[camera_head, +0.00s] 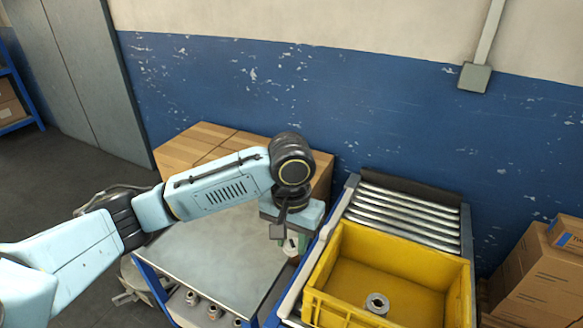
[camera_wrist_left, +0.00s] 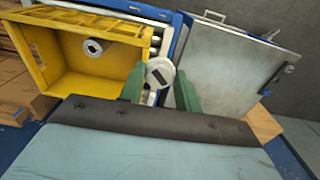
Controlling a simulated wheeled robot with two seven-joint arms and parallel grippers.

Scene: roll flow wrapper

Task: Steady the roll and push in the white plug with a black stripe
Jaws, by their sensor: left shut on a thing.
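The white plug with a black stripe (camera_wrist_left: 160,72) shows as a round white face between my left gripper's two green fingers in the left wrist view. My left gripper (camera_head: 291,241) is shut on it, pointing down beside the right edge of the metal table in the head view. Only a little of the white plug (camera_head: 290,251) shows there, below the gripper. A grey ring-shaped roll (camera_head: 377,303) with a dark hole lies in the yellow crate, apart from the gripper. It also shows in the left wrist view (camera_wrist_left: 94,47). My right gripper is in neither view.
The yellow crate (camera_head: 455,290) sits on a roller conveyor (camera_head: 405,213) to the right of the gripper. A grey metal table (camera_head: 215,262) is on the left, with several small cylindrical parts (camera_head: 214,311) below its front edge. Cardboard boxes (camera_head: 195,142) stand behind it; more boxes (camera_head: 540,270) are far right.

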